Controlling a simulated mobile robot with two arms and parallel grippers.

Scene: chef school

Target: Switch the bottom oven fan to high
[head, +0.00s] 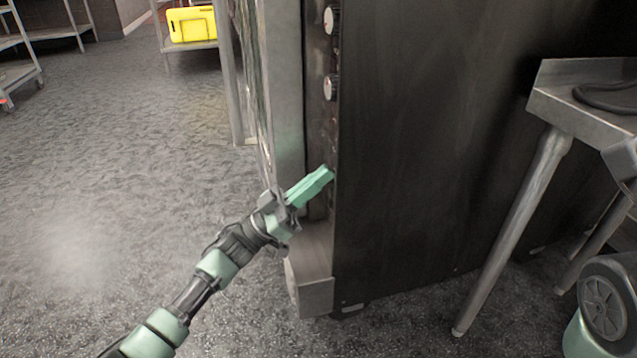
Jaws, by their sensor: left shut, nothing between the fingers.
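The oven (430,140) shows its dark flat side panel, and its front is seen at a steep angle. A narrow control strip runs down its front edge, with an upper knob (331,20) and a lower knob (330,87). My left gripper (318,180) is shut and empty, with its green fingertips at the lower part of this strip, below both knobs. I cannot tell whether the fingertips touch it. No fan switch can be made out; the strip around the fingertips is dark and partly hidden by them.
A metal table (580,107) with a sloping leg stands right of the oven. A metal ledge (310,270) juts out at the oven's lower front. A yellow object (192,24) sits on a rack at the back. The floor on the left (110,170) is clear.

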